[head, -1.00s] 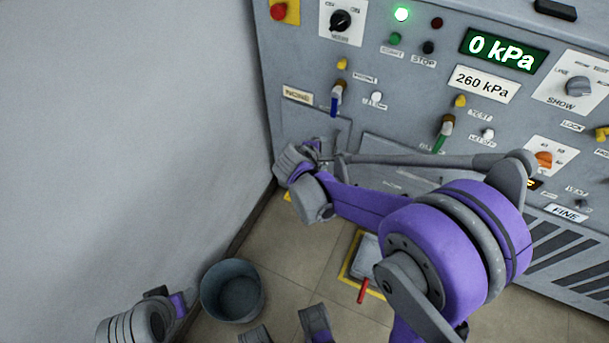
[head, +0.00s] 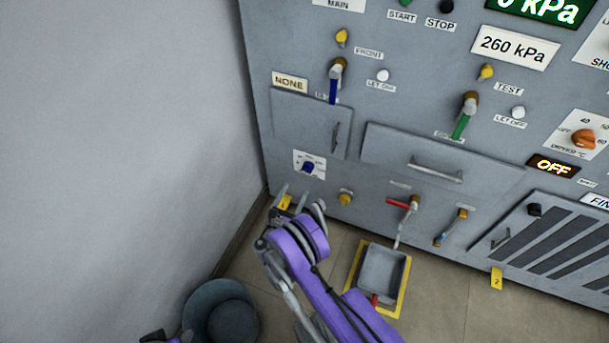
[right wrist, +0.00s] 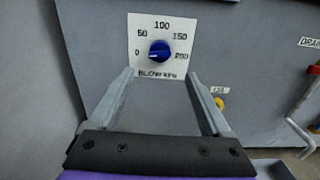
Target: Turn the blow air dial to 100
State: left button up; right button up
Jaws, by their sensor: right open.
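The blow air dial (head: 308,168) is a small blue knob on a white plate low on the grey panel, below the small door. In the right wrist view the blue knob (right wrist: 160,51) sits in the middle of a scale marked 0, 50, 100, 150 and 200, labelled BLOW kPa. Its pointer mark is too small to read surely, but seems to lie toward 0. My right gripper (head: 299,198) is open just below the dial. In the right wrist view its two fingers (right wrist: 163,85) are spread, reaching toward the plate with nothing between them. Only a sliver of my left arm shows.
A yellow knob (head: 345,199) is just right of the dial. A red-handled valve (head: 402,204) and a blue-handled valve (head: 451,227) are farther right. A grey tray (head: 383,270) and a dark bucket (head: 219,314) stand on the floor. The wall is close on the left.

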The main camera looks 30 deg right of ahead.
aim_at(306, 171)
jog(key=b+x, duration=0.2)
jog(key=x, duration=0.8)
jog(key=shift+w+d+f, duration=0.1)
jog(key=shift+w+d, duration=0.1)
jog(key=shift+d, duration=0.1)
grip_shut()
